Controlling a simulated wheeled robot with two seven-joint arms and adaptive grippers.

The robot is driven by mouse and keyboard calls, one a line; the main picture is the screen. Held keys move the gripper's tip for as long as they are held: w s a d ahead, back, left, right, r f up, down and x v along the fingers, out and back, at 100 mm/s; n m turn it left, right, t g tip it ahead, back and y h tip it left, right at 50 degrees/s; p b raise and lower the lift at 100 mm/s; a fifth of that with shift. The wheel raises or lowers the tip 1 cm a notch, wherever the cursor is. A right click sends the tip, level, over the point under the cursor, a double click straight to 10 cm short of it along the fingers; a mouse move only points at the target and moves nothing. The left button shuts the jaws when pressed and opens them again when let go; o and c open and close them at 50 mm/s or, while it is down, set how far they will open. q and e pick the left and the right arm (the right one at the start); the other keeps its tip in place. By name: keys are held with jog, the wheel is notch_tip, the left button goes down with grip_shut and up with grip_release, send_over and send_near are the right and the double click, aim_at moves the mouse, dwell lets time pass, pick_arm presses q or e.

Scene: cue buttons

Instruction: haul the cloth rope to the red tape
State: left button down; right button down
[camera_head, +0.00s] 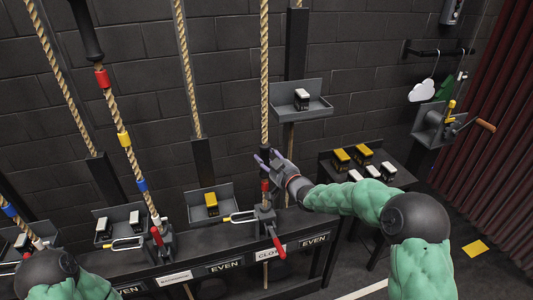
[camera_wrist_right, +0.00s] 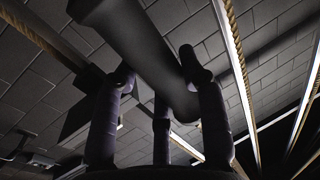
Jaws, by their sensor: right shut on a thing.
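The cloth rope (camera_head: 264,75) hangs down the wall at the middle of the head view, above a label that reads CLOTH in part (camera_head: 270,252). My right gripper (camera_head: 266,158) is shut at the rope's lower part, just above a red band (camera_head: 265,185) over the rope lock (camera_head: 265,216). In the right wrist view its fingers (camera_wrist_right: 160,105) close around a thick dark cylinder (camera_wrist_right: 140,45); I cannot tell whether this is part of the rope. The lock's red handle (camera_head: 277,243) points down. My left arm shows at the lower left, its gripper out of view.
Another rope (camera_head: 113,110) at the left carries red, yellow and blue tapes. Its lock has a red handle (camera_head: 157,237). Small trays with blocks (camera_head: 211,204) stand along the rail. A dark side table (camera_head: 400,175) with several blocks stands to the right. A yellow floor mark (camera_head: 474,248) lies beyond.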

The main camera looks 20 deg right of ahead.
notch_tip(320, 180, down, 6)
jog(key=b, duration=0.3)
jog(key=shift+r, duration=0.15)
jog(key=c, duration=0.7)
grip_release()
jog(key=shift+r, duration=0.1)
jog(key=v, duration=1.2)
